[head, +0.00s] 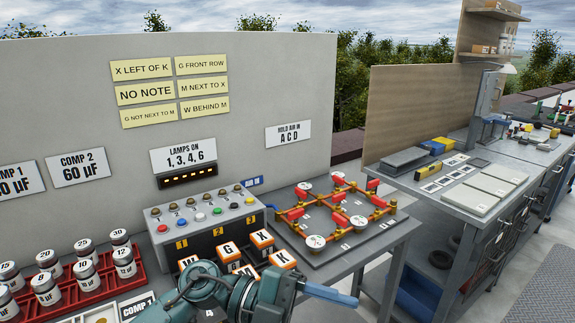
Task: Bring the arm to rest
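One teal arm of mine crosses the bottom middle of the head view, coming in from the lower left. Its end points right, in front of the lettered blocks and near the front edge of the bench. I take it for my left arm. A flat light-blue bar at its end, at the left gripper (332,294), is seen side-on. I cannot tell whether the bar is a finger or something held, nor whether the gripper is open or shut. My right gripper is not in view.
Orange-and-white lettered blocks (262,242) stand just behind the arm. A grey button box (205,216), a pipe board with red valves (335,212) and a red rack of jars (75,284) surround them. A second bench (470,180) stands right, past a gap.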

